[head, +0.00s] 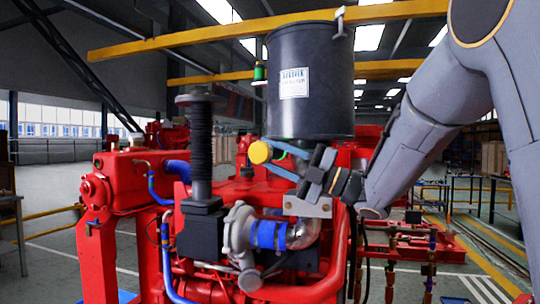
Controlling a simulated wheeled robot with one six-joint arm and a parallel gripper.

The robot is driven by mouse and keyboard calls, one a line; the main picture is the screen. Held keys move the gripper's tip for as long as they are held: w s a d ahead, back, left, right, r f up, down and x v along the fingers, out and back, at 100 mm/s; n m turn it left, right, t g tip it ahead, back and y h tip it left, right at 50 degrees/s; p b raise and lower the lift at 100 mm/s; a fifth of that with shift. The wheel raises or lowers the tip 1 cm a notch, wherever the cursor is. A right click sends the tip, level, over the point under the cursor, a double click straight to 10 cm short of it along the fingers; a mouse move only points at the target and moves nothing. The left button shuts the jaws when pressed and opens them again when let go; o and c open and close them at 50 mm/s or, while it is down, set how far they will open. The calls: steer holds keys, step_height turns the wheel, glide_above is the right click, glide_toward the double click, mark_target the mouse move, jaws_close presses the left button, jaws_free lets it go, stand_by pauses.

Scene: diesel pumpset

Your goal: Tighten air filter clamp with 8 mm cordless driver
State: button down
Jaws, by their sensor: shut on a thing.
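The air filter (310,95) is a large dark cylinder with a white label, upright above the red engine. A silver bracket-like piece (340,22) sits at its top rim; I cannot tell if it is the clamp. My gripper (282,160) is just below the filter's lower edge, its blue fingers pointing left. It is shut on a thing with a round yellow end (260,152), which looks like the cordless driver. Most of this thing is hidden by the fingers, and its 8 mm socket cannot be made out.
A black ribbed pipe (200,140) stands left of the filter. A blue hose (268,235) and a metal turbo housing (240,235) lie below my gripper. Yellow beams (200,40) cross behind the filter. Open floor lies left and right; a bench (470,190) stands far right.

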mark_target(270, 157)
steer(key=shift+w+d, duration=0.1)
steer(key=shift+w, duration=0.2)
stand_by(1.9)
steer(key=shift+s, duration=0.1)
stand_by(1.2)
steer(key=shift+s+a+b, duration=0.2)
steer(key=shift+s+a, duration=0.1)
steer(key=shift+s, duration=0.5)
steer(key=shift+s+a+b, duration=0.25)
steer(key=shift+s+a, duration=0.05)
steer(key=shift+s, duration=0.5)
steer(key=shift+s+a+b, duration=0.2)
steer(key=shift+s+a, duration=0.1)
steer(key=shift+s, duration=0.5)
